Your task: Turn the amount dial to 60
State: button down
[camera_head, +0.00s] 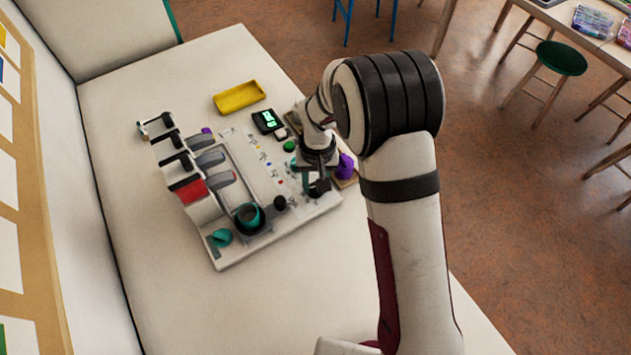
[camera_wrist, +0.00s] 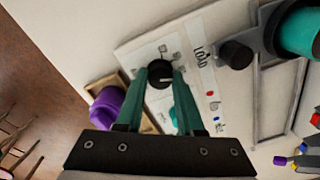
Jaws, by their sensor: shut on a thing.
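The black amount dial (camera_wrist: 160,73), with a pale pointer mark, sits on the white board's (camera_wrist: 128,55) panel in the wrist view. Small printed marks surround it, too small to read. My gripper (camera_wrist: 160,78) has its two green fingers on either side of the dial, shut on it. In the head view my gripper (camera_head: 318,184) points down at the board's right front corner, and the black dial (camera_head: 320,187) is partly hidden by it. A small display (camera_head: 268,120) with glowing green digits stands at the board's back; I cannot read it surely.
Close by are a purple object (camera_head: 346,165) on a wooden stand, a green button (camera_head: 289,146) and a black knob (camera_head: 281,203). A teal cup (camera_head: 249,217) and several dispensers (camera_head: 200,160) stand to the left. A yellow tray (camera_head: 239,97) lies behind. The table's left side is clear.

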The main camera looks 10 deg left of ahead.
jog(key=c, duration=0.5)
grip_release()
jog(key=r, duration=1.6)
jog(key=shift+d, duration=0.2)
jog(key=shift+f, duration=0.1)
jog(key=s+d+r+m, duration=0.4)
jog(key=s+d+r, duration=0.1)
jog(key=s+d, duration=0.35)
jog(key=s+d+m, duration=0.1)
jog(key=s+d, duration=0.1)
jog(key=s, duration=0.3)
jog(key=s+d+f+m+y, duration=0.1)
jog(key=s+d+m, duration=0.1)
jog(key=s, duration=0.3)
jog(key=s+d+m, duration=0.1)
jog(key=s+d, duration=0.2)
jog(key=s, duration=0.2)
jog(key=shift+s+d+f+m+y, duration=0.2)
jog(key=shift+f+m+y, duration=0.1)
jog(key=shift+f+m, duration=0.1)
